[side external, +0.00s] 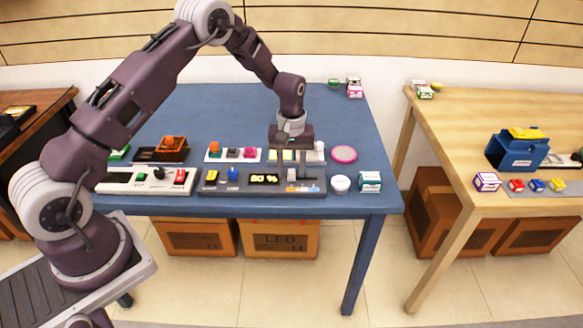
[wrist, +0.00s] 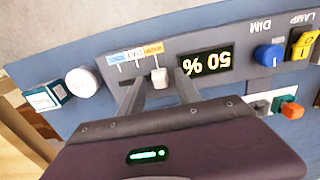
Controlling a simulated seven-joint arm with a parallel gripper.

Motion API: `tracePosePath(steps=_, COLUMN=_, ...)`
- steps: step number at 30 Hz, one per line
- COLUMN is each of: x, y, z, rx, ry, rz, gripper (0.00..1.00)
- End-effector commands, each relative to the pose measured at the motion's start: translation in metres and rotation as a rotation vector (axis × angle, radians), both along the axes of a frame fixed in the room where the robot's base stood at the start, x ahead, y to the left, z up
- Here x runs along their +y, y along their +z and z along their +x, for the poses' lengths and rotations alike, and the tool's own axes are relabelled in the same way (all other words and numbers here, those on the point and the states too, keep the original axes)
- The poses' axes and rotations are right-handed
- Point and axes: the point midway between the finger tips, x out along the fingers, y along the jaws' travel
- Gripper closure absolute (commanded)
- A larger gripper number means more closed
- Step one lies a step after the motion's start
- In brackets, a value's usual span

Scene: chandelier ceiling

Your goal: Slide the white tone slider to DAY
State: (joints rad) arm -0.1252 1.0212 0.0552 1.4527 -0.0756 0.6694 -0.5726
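The white tone slider (wrist: 159,77) is a small white knob on a grey control panel (wrist: 222,35); the panel also shows in the side view (side external: 207,189). In the wrist view, which shows the panel upside down, the knob sits by the orange end of a label strip (wrist: 135,53). The strip runs orange, pale, then blue away from the display; its small lettering is hard to read. My gripper (wrist: 156,80) is open, with one finger on each side of the knob and visible gaps. In the side view my gripper (side external: 291,172) is low over the panel's right part, largely hiding the knob.
Another panel (side external: 147,181) lies left. The blue table's back is mostly clear.

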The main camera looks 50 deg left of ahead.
Motion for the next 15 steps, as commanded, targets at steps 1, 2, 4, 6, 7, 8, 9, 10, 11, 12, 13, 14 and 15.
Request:
tracePosePath(steps=1, x=0.0, y=0.0002, z=0.0, rx=0.0, ry=0.0, rz=0.0, gripper=0.6)
tracePosePath(steps=2, x=-0.0001, y=0.0002, z=-0.0001, rx=0.0, ry=0.0, rz=0.0, gripper=0.6)
tracePosePath(steps=4, x=-0.0001, y=0.0003, z=-0.0001, rx=0.0, ry=0.0, rz=0.0, gripper=0.74)
tracePosePath(steps=6, x=-0.0001, y=0.0004, z=-0.0001, rx=0.0, ry=-0.001, rz=0.0, gripper=0.88)
tracePosePath(steps=7, x=-0.0001, y=0.0004, z=-0.0001, rx=0.0, ry=-0.001, rz=0.0, gripper=0.93)
tracePosePath(steps=8, x=-0.0001, y=0.0004, z=-0.0001, rx=0.0, ry=-0.001, rz=0.0, gripper=0.99)
tracePosePath(steps=9, x=-0.0001, y=0.0005, z=-0.0001, rx=0.0, ry=-0.001, rz=0.0, gripper=1.0)
tracePosePath(steps=10, x=-0.0001, y=0.0005, z=-0.0001, rx=0.0, ry=-0.001, rz=0.0, gripper=1.0)
tracePosePath(steps=11, x=-0.0001, y=0.0005, z=-0.0001, rx=0.0, ry=-0.001, rz=0.0, gripper=1.0)
tracePosePath(steps=12, x=-0.0001, y=0.0005, z=-0.0001, rx=0.0, ry=-0.001, rz=0.0, gripper=1.0)
tracePosePath(steps=13, x=-0.0001, y=0.0005, z=-0.0001, rx=0.0, ry=-0.001, rz=0.0, gripper=1.0)
tracePosePath(steps=14, x=-0.0001, y=0.0006, z=-0.0001, rx=0.0, ry=-0.001, rz=0.0, gripper=1.0)
tracePosePath(steps=15, x=-0.0002, y=0.0006, z=-0.0001, rx=0.0, ry=-0.001, rz=0.0, gripper=1.0)
